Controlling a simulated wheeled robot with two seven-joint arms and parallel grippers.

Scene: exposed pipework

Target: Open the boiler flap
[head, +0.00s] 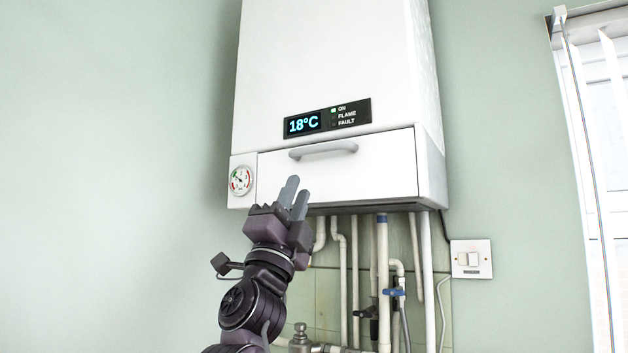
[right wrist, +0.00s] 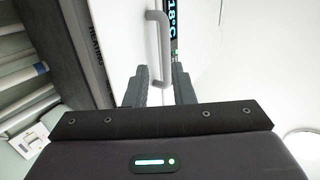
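The white boiler (head: 330,60) hangs on the wall. Its lower front flap (head: 385,165) lies flush and closed, with a grey bar handle (head: 323,150) along its upper part. My right gripper (head: 297,190) is in front of the flap, below and left of the handle in the head view. Its two fingers are apart with nothing held between them. In the right wrist view the handle (right wrist: 160,45) runs up the picture ahead of the open fingertips (right wrist: 160,85), roughly in line with the gap. I cannot tell the exact distance between them. My left gripper is not in view.
A display reading 18°C (head: 303,124) sits above the flap, and a round gauge (head: 241,181) is at its left. A wall switch (head: 471,259) and a window are at the right. The left wall is bare.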

